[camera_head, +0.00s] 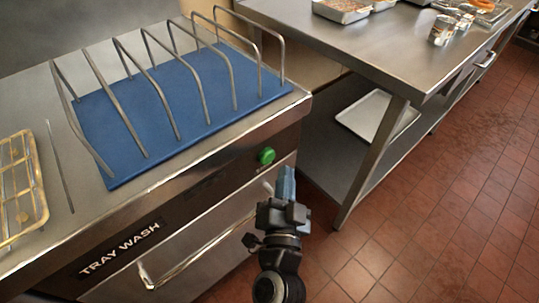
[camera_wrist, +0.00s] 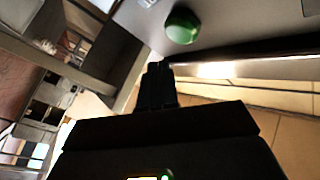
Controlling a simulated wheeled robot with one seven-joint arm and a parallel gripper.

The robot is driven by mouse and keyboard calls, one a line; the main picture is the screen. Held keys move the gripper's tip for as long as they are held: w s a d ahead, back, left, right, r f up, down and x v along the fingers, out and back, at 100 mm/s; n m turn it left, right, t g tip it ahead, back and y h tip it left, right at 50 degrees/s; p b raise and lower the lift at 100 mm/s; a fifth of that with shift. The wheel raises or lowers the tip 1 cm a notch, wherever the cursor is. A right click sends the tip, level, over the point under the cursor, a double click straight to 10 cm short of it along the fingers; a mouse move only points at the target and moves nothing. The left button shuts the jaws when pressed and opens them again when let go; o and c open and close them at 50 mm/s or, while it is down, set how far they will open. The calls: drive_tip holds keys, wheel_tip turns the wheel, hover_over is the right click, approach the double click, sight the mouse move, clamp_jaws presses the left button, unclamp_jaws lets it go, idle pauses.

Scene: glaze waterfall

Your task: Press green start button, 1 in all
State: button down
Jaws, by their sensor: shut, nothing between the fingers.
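The green start button (camera_head: 266,155) is a round green knob on the front panel of the tray wash unit (camera_head: 122,247), near its right end. It also shows in the wrist view (camera_wrist: 182,26), at the top, just beyond the fingertips. My gripper (camera_head: 286,176) is shut and empty. In the head view its tips are a little below and to the right of the button. In the wrist view the shut fingers (camera_wrist: 158,75) point up toward the panel, with a gap between them and the button.
A bar handle (camera_head: 205,247) sticks out below the button. A blue mat (camera_head: 150,160) with metal hoops lies on top of the unit. A steel table (camera_head: 385,45) with a lower shelf stands at the right. The tiled floor (camera_head: 430,230) is open.

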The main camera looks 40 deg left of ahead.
drive_tip(key=shift+w+a, duration=0.15)
drive_tip(key=shift+a, duration=0.8)
drive_tip(key=shift+a+r, duration=0.1)
drive_tip(key=shift+a, duration=0.05)
idle(1.3)
drive_tip(key=shift+a+p, duration=0.2)
drive_tip(key=shift+p, duration=0.1)
drive_tip(key=shift+a, duration=0.5)
idle(0.9)
drive_tip(key=shift+d, duration=0.85)
drive_tip(key=shift+s+d, duration=0.15)
drive_tip(key=shift+d, duration=1.15)
drive_tip(key=shift+s+d, duration=0.15)
drive_tip(key=shift+d, duration=1.1)
